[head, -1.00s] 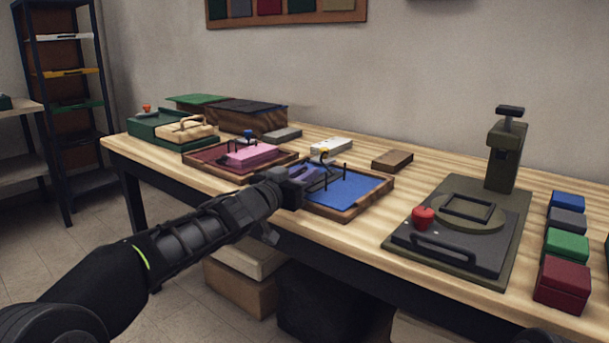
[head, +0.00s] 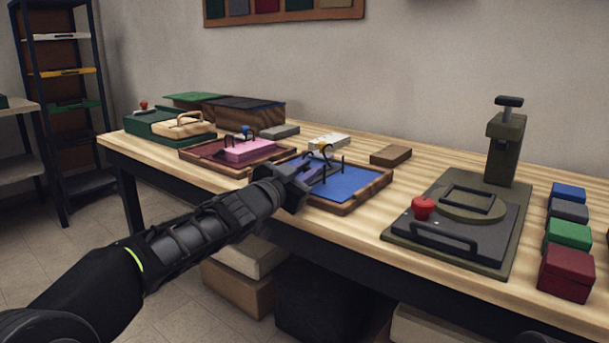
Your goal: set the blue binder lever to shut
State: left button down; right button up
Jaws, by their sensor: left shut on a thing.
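The blue binder (head: 353,184) lies open on the table, a blue-lined tray with a wooden rim. My left gripper (head: 303,180) is at the left end of this mechanism, over the binder's near left edge. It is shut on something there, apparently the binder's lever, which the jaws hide. The lever's angle cannot be seen.
Just left lies a red-lined binder (head: 205,153) with a pink mechanism and a blue knob. A green case (head: 150,124) stands farther left. A press (head: 440,245) with a red knob and several coloured boxes (head: 566,272) stand at right. A brown block (head: 391,155) lies behind the blue binder.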

pick_arm(q)
jog(key=shift+s+d+f+m+b, duration=0.1)
jog(key=shift+d+f+m+b, duration=0.15)
jog(key=shift+m, duration=0.3)
jog(key=shift+s+f+m+b, duration=0.1)
jog(key=shift+m+b, duration=0.25)
jog(key=shift+m, duration=0.2)
jog(key=shift+d+m, duration=0.1)
jog(key=shift+m, duration=0.4)
jog(key=shift+s, duration=0.1)
jog(key=c, duration=1.3)
grip_release()
jog(key=shift+c, duration=0.2)
jog(key=v, duration=0.7)
jog(key=shift+s+a, duration=0.2)
jog(key=shift+s, duration=0.1)
jog(key=shift+f, duration=0.1)
